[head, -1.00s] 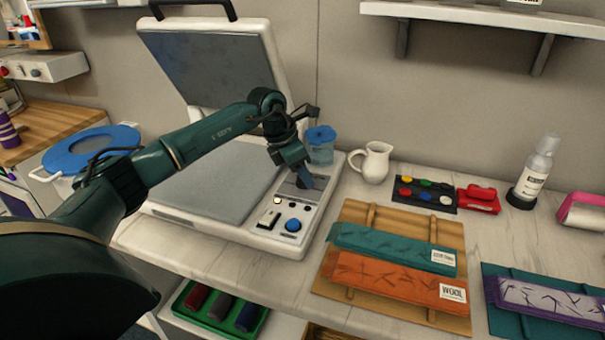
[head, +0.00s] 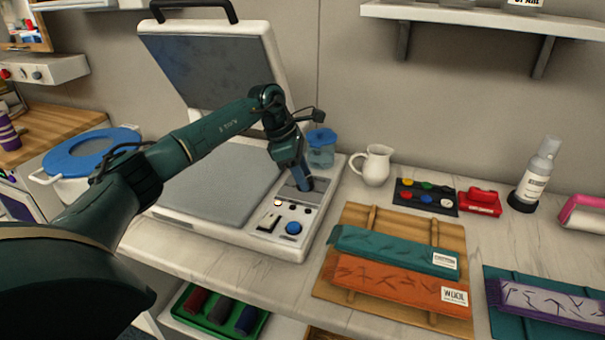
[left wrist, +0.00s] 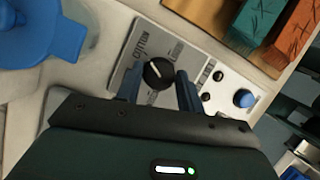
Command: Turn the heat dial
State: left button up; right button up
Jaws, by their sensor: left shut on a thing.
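The heat dial (left wrist: 158,73) is a round black knob with a white pointer line, on the grey plate of the press's control panel. My left gripper (left wrist: 158,90) is shut on it, one blue finger on either side. In the head view, my left gripper (head: 303,184) points down at the panel and hides the dial. The heat press (head: 218,185) is white with a grey bed, and its lid (head: 212,70) stands open. A blue button (head: 293,228) and a small pale light (head: 277,202) are on the panel. My right gripper is not in view.
A blue-lidded jar (head: 321,150) stands close behind the panel, with a white jug (head: 372,165) to its right. Teal (head: 390,248) and orange (head: 395,283) packets lie on a wooden board at right. A shelf (head: 480,15) hangs above.

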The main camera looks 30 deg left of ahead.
pick_arm(q)
jog(key=o, duration=1)
jog(key=v, duration=0.6)
jog(key=shift+a+r, duration=0.15)
jog(key=shift+r, duration=0.15)
jog(key=shift+s+a+r, duration=0.1)
jog(key=shift+a+r, duration=0.05)
jog(key=shift+r, duration=0.3)
jog(key=shift+f, duration=0.1)
